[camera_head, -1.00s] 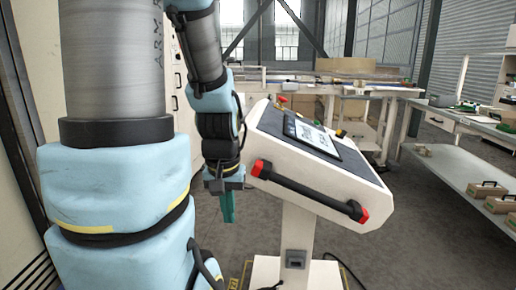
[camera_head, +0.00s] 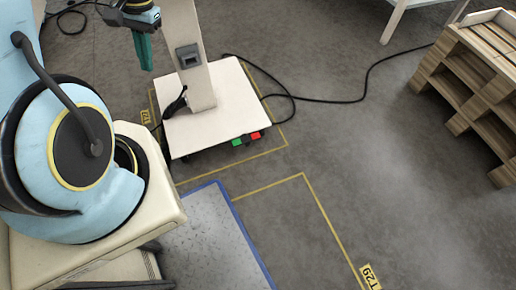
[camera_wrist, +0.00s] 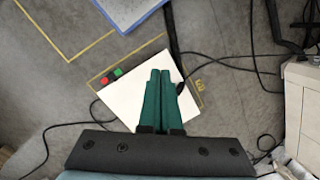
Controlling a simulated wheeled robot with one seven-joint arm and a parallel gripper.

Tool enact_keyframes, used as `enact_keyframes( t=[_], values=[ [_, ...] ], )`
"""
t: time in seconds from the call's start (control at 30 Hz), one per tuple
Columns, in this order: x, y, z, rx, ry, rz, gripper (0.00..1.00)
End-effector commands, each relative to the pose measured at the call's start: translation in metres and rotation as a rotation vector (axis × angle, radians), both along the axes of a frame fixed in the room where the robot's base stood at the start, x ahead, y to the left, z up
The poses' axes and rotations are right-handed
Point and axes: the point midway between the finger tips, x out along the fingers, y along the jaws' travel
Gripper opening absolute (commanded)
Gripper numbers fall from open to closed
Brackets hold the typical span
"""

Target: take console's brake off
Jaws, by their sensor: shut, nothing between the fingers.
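The console's column and white base plate (camera_head: 205,128) show in the head view; its upper panel is out of frame. A green pedal (camera_head: 237,142) and a red pedal (camera_head: 255,135) sit side by side at the base's front edge, close to the floor. In the wrist view the base plate (camera_wrist: 125,103) lies below my gripper, with the red pedal (camera_wrist: 105,81) and green pedal (camera_wrist: 118,72) at its edge. My gripper (camera_head: 144,55), with teal fingers, points down beside the column, above the base and apart from the pedals. It is shut and empty.
Yellow floor tape (camera_head: 283,143) frames the base. A black cable (camera_head: 330,100) runs across the floor to the right. A blue-edged grey mat (camera_head: 215,235) lies in front. Wooden pallets (camera_head: 480,80) stand at the right.

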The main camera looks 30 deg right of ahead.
Motion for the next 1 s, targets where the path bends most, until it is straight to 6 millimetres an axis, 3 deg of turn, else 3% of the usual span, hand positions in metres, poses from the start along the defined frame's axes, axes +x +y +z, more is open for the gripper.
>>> enact_keyframes(
  t=[0.03, 0.1, 0.57, 1.0],
  values=[
    [-0.002, -0.011, -0.037, 0.037, 0.019, -0.075, 0.00],
    [-0.003, -0.022, -0.068, 0.090, 0.037, -0.172, 0.00],
    [-0.015, -0.097, -0.268, 0.470, 0.061, -0.835, 0.00],
    [-0.041, -0.179, -0.451, 0.882, -0.077, -1.497, 0.00]
  ],
)
